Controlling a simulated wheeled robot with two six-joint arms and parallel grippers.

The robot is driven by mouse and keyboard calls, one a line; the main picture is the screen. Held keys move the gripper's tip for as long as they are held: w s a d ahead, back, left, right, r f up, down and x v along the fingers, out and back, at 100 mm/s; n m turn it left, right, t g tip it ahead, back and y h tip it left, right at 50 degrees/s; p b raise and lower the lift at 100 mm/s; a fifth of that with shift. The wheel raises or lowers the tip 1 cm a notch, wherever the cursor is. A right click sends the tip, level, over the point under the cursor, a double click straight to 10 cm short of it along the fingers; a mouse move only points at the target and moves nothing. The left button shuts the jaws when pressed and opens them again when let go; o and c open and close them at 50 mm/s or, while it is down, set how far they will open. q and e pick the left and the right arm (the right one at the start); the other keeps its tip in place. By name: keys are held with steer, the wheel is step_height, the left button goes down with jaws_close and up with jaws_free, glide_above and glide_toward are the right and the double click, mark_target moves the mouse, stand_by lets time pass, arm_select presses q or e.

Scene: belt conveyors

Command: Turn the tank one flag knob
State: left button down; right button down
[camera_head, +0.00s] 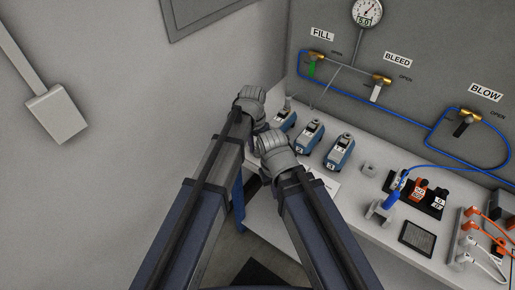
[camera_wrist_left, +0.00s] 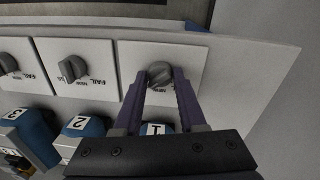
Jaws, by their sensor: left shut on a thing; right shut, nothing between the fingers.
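In the left wrist view, the tank one flag knob (camera_wrist_left: 160,72) is a dark grey knob on a white plate. My left gripper's fingers stand on either side of it, shut on it. Part of the plate's lettering is hidden by the fingers. Tank one (camera_wrist_left: 157,128), blue with a "1" label, lies just below and is partly covered. In the head view my left gripper (camera_head: 251,94) is at the far left end of the shelf, and the knob is hidden there. My right gripper (camera_head: 271,137) is shut and empty, nearer and lower, left of the tanks.
Tank two (camera_head: 309,138) and tank three (camera_head: 340,150) stand right of tank one; their knobs (camera_wrist_left: 72,68) (camera_wrist_left: 8,63) show in the left wrist view. Valves with blue hoses (camera_head: 400,118) are on the back panel.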

arm_select(q)
steer(key=shift+m, duration=0.4)
steer(key=c, duration=0.5)
jaws_free()
steer(key=shift+r, duration=0.1)
steer(key=r+p, duration=0.7)
steer(key=p, duration=0.1)
steer(key=shift+w+a+r, duration=0.15)
steer(key=shift+a+r, duration=0.1)
steer(key=shift+r, duration=0.1)
